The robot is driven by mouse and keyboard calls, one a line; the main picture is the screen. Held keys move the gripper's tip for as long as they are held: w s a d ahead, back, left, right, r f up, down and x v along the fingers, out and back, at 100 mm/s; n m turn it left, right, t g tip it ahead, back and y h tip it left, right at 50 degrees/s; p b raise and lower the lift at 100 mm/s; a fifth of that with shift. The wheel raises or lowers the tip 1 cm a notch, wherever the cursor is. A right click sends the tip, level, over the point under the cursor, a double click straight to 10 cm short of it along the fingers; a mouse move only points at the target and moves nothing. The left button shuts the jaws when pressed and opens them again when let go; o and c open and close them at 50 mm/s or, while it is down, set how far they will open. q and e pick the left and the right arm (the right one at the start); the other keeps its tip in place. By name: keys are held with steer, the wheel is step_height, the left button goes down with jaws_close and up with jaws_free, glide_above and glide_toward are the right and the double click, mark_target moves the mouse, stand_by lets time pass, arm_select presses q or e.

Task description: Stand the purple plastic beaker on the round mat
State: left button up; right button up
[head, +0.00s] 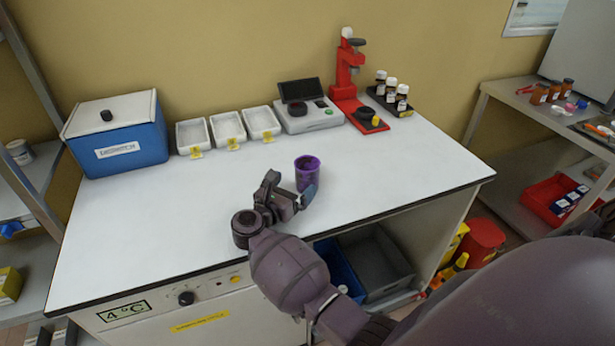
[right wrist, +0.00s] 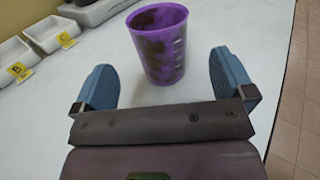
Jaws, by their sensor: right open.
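The purple plastic beaker (head: 307,173) stands upright on the white worktop, a little right of its middle. It has dark patches and an open top. In the right wrist view the beaker (right wrist: 163,45) stands just ahead of my open jaws, about centred between the blue finger pads. My right gripper (head: 289,188) is open and empty, low over the worktop on the near side of the beaker; it also shows in the right wrist view (right wrist: 165,78). I cannot make out a round mat in either view. My left gripper is not in view.
A blue box (head: 123,155), white trays (head: 228,128) with yellow tags, a grey instrument (head: 307,116), a red press (head: 347,75) and a rack of bottles (head: 391,103) line the back of the worktop (head: 425,160). The worktop left and right of the beaker is clear.

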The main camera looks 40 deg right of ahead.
mark_target(300, 178)
steer(key=shift+p+x, duration=0.55)
steer(key=shift+x, duration=2.1)
steer(key=shift+s, duration=0.1)
steer(key=shift+r, duration=0.1)
steer(key=c, duration=1.1)
